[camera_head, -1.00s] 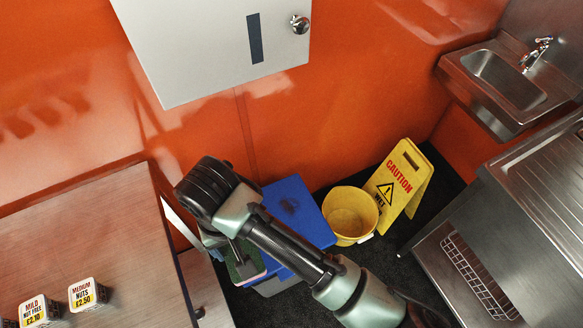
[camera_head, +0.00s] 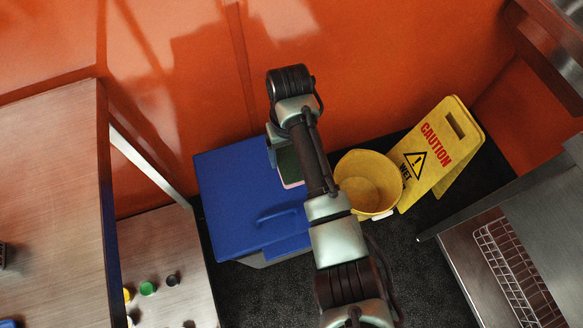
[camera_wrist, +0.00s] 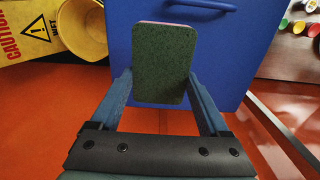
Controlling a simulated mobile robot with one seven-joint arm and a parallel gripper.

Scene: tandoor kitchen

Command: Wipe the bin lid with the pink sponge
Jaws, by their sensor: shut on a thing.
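The pink sponge (camera_head: 289,165) is in my gripper (camera_wrist: 162,85), between the two fingers. In the wrist view the sponge (camera_wrist: 160,50) shows its dark green scouring face, with a thin pink edge at the top. The blue bin lid (camera_head: 232,190) lies below and shows a raised handle. In the head view the sponge overlaps the lid's upper right part. The lid also fills the middle of the wrist view (camera_wrist: 218,50). I cannot tell whether the sponge touches it. My arm hides part of the lid's right side.
A yellow bucket (camera_head: 368,182) stands right of the bin, with a yellow caution sign (camera_head: 442,152) beside it. An orange wall (camera_head: 200,90) rises behind. A steel unit with a wire rack (camera_head: 515,265) is at right.

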